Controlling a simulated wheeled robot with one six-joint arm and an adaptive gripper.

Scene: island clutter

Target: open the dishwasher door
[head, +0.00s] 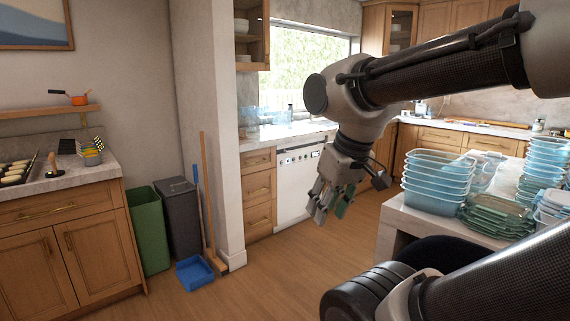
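The dishwasher (296,186) is a white-fronted unit with a dark-marked control strip along its top, set under the counter below the window. Its door looks shut. My gripper (331,215) hangs from my arm and points down, in front of the dishwasher's right side in the picture and hiding part of it. The fingers look spread apart with nothing between them. I cannot tell how far the gripper is from the door.
A white island (393,227) with stacked clear containers (436,176) stands at the right. A green bin (147,229), a grey bin (181,215), a broom (206,190) and a blue dustpan (194,272) stand at the left. The wooden floor (262,287) between is clear.

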